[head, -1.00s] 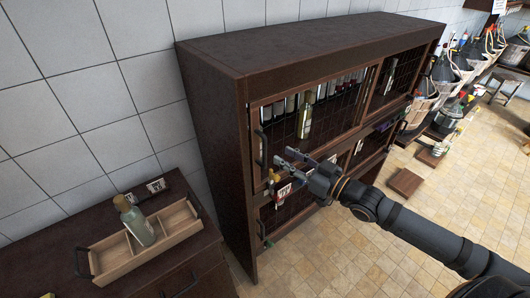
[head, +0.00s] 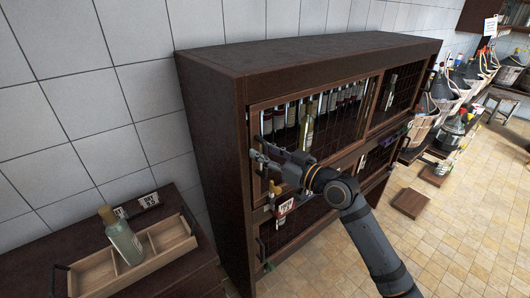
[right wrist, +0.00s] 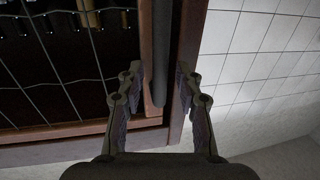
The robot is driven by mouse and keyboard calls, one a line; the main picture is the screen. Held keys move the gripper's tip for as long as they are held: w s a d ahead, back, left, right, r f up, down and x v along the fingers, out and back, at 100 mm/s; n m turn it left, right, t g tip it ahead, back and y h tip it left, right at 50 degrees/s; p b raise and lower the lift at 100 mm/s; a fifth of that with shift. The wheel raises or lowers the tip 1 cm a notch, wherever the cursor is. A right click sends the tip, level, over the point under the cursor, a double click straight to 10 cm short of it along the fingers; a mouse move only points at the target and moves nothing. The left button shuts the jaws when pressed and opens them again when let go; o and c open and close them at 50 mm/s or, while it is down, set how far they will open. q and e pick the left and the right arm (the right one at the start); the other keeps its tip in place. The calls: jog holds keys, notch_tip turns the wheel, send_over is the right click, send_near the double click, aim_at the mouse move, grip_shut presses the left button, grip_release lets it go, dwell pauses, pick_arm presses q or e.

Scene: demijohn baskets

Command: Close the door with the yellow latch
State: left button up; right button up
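The dark wooden cabinet (head: 215,130) has wire-mesh doors with bottles behind them. The upper left door (head: 345,98) has a dark upright handle (head: 262,122) near its left edge; this bar (right wrist: 161,60) also shows in the right wrist view. My right gripper (head: 262,157) is at this handle. In the right wrist view its fingers (right wrist: 160,90) are apart, one on each side of the bar, with gaps visible. A small red and yellowish piece (head: 275,188) sits below the door; I cannot tell whether it is the yellow latch. The door looks near its frame; any gap is unclear. My left gripper is out of view.
A low cabinet at the left bears a wooden tray (head: 95,285) with a bottle (head: 122,238). A lower mesh door (head: 300,220) lies beneath. A small wooden block (head: 410,203) is on the tiled floor.

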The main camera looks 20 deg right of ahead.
jog(key=shift+c, duration=0.4)
grip_shut()
